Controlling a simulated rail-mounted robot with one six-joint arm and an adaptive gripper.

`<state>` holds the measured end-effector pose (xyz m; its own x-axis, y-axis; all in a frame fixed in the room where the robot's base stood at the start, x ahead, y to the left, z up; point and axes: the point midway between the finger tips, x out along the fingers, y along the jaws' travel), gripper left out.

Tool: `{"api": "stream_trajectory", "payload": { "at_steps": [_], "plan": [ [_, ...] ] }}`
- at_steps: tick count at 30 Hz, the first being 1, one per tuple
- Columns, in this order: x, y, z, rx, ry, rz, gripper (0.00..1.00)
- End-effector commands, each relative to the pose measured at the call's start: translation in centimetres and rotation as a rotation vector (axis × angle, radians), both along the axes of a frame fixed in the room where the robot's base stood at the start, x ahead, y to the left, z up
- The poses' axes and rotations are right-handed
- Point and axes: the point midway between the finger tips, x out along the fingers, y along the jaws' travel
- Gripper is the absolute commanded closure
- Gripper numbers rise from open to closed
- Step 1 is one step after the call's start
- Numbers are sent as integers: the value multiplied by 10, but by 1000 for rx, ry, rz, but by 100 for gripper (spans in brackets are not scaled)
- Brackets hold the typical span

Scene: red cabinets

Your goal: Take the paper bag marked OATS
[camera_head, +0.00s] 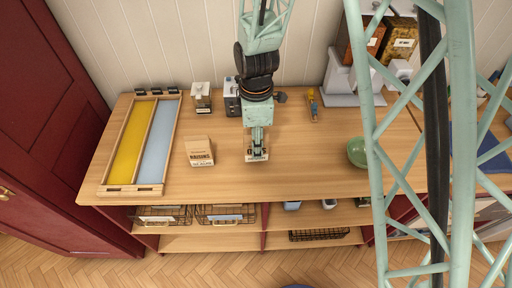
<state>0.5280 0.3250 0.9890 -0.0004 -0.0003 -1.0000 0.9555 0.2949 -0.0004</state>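My gripper (257,148) points down over the middle of the wooden counter. A small pale thing with dark marks (258,158) shows right at its fingertips; it may be the top of a paper bag, but its marking is too small to read. Whether the fingers are closed on it cannot be told. A tan paper bag (199,151) stands on the counter to the left of my gripper, apart from it; its print seems to read RAISINS. I cannot make out the word OATS anywhere.
A wooden tray (159,146) with yellow and blue strips lies at left. Small appliances (201,96) stand behind. A green bowl (357,152) is at right. Brown packages (403,43) with labels sit at back right. Wire baskets (226,215) are on shelves below. Counter around the tan bag is clear.

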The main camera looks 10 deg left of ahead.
Motion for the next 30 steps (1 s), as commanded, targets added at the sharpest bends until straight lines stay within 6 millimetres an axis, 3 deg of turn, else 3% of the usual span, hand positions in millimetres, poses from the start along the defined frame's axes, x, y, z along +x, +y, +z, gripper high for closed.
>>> {"api": "stream_trajectory", "payload": {
  "at_steps": [6,14,30],
  "plan": [
    [1,0,14,2,-3,0,87],
    [-25,-15,15,0,-1,0,87],
    [-107,-65,23,0,-1,0,87]
  ]
}}
